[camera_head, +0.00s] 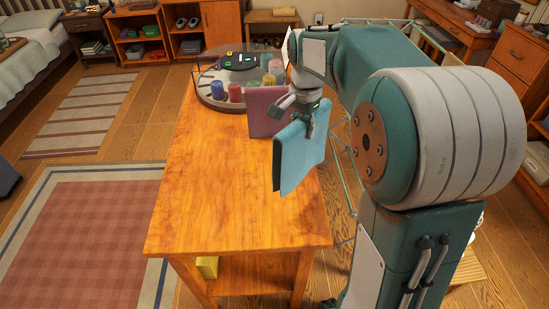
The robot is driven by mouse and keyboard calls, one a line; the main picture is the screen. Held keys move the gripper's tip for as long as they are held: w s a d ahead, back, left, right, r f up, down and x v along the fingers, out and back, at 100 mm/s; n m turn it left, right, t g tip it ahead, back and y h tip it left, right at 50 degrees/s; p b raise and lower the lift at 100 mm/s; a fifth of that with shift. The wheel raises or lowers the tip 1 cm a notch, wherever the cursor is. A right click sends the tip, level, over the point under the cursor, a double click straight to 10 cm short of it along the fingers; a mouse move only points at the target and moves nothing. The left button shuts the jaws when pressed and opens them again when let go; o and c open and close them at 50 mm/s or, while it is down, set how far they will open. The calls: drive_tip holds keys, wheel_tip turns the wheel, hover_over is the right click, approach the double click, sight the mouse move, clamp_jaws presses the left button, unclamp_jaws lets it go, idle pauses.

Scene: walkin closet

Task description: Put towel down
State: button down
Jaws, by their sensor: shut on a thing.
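My gripper (309,120) is shut on the top of a light blue towel (302,160), which hangs folded and flat like a panel. The towel is at the right side of the wooden table (205,205); its lower edge appears over or just above the tabletop near the right edge, and I cannot tell whether it touches. A pink folded towel (266,110) stands upright just behind and to the left of the blue one, partly hidden by it and by my gripper.
A round tray (214,101) with several colored candles or cups stands at the table's far end. The front and left of the tabletop are clear. Rugs (88,235) lie on the floor at left. A drying rack (345,180) stands right of the table, partly behind my arm.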

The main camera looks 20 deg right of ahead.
drive_tip(key=s+a+f, duration=0.1)
drive_tip(key=a+f, duration=0.5)
drive_tip(key=f, duration=0.3)
drive_tip(key=shift+f, duration=0.3)
drive_tip(key=shift+s+a+f, duration=0.1)
drive_tip(key=shift+c, duration=1.3)
unclamp_jaws()
